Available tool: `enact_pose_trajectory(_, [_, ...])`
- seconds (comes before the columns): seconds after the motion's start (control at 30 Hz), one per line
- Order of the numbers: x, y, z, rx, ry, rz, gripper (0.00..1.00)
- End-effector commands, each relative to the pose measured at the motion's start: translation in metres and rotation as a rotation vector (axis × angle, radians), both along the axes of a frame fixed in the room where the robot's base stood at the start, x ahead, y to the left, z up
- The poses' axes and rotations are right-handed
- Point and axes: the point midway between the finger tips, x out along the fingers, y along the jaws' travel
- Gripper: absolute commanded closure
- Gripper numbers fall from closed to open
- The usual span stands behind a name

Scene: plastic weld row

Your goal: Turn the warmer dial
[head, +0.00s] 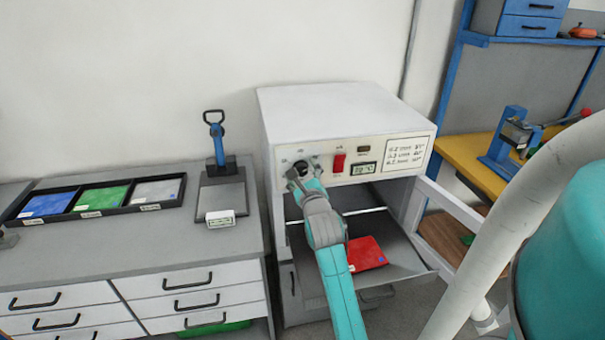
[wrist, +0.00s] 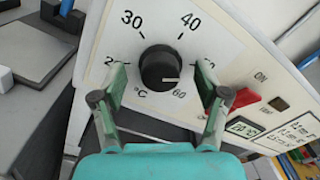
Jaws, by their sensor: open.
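The warmer (head: 345,105) is a white box with a control panel on its front. Its black round dial (wrist: 160,66) sits among printed numbers; 30 and 40 are clear, 60 is at lower right, and the numbers at both sides are partly hidden. The dial's white mark points right, between the partly hidden right number and 60. In the head view the dial (head: 299,168) is partly covered by my gripper (head: 298,180). In the wrist view my gripper (wrist: 160,78) is open, one finger on each side of the dial, with gaps showing.
A red rocker switch (head: 338,163) and a small green display (head: 363,169) are right of the dial. The warmer's front flap (head: 400,255) hangs open below, with a red sheet (head: 366,253) on it. A grey bench with a tray (head: 150,206) stands left.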

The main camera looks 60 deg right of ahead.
Motion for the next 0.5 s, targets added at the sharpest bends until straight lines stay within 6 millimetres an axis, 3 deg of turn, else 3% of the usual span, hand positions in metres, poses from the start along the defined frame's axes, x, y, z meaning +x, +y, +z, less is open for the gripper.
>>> enact_pose_trajectory(0.17, [-0.006,0.007,-0.001,0.001,0.001,0.000,0.26])
enact_pose_trajectory(0.5, [-0.045,0.053,-0.001,0.001,0.001,0.001,0.26])
